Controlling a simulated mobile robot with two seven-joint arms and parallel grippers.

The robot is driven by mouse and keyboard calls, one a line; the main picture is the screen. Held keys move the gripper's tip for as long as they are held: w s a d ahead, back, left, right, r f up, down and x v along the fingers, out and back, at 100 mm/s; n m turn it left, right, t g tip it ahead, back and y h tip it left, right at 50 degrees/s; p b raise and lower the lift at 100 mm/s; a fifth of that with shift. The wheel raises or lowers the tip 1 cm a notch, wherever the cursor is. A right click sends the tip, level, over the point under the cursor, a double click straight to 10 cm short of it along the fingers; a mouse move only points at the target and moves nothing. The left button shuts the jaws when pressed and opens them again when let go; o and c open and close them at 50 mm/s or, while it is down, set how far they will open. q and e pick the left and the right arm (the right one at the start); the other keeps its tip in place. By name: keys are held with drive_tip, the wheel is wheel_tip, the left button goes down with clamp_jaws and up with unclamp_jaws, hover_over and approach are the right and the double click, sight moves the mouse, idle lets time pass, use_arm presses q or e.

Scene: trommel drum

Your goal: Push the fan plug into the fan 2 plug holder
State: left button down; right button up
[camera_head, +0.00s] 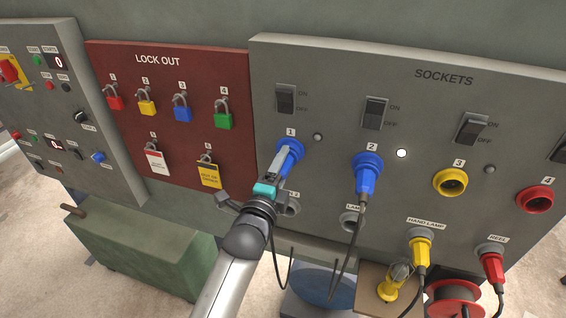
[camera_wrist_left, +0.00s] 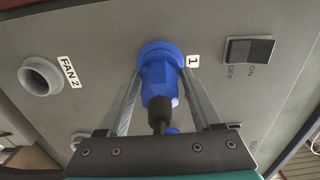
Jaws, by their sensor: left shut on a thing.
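My left gripper (camera_head: 284,160) is shut on a blue plug at socket 1. In the left wrist view the blue plug (camera_wrist_left: 158,84) sits between both fingers, its dark cable end toward me. Its front meets the blue ring of socket 1 (camera_wrist_left: 160,50) and appears inserted in it. The fan 2 plug holder (camera_wrist_left: 40,76) is a round grey collar on the panel, left of the plug in that view, and looks empty. In the head view the holder (camera_head: 292,208) is below socket 1, partly covered by my gripper. My right gripper is out of view.
Another blue plug (camera_head: 366,180) sits in socket 2 beside my gripper, its cable hanging down. A lit lamp (camera_head: 401,153) is right of it. The empty lamp holder (camera_head: 350,222) is below. Padlocks hang on the red lock-out board (camera_head: 180,140) to the left.

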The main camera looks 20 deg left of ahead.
use_arm(q)
drive_tip(key=shift+s, duration=0.2)
drive_tip(key=shift+s+a+p, duration=0.15)
drive_tip(key=shift+s+p, duration=1.25)
drive_tip(key=shift+s, duration=1.4)
drive_tip(key=shift+s, duration=0.1)
drive_tip(key=s+p, duration=0.2)
drive_tip(key=s, duration=0.2)
drive_tip(key=shift+s, duration=0.4)
drive_tip(key=shift+f, duration=0.1)
drive_tip(key=w+f+b, duration=0.2)
drive_tip(key=f+b, duration=0.7)
drive_tip(key=f, duration=0.1)
drive_tip(key=w+f+b, duration=0.2)
drive_tip(key=f+b, duration=0.7)
drive_tip(key=shift+f+b, duration=0.3)
drive_tip(key=shift+f, duration=0.05)
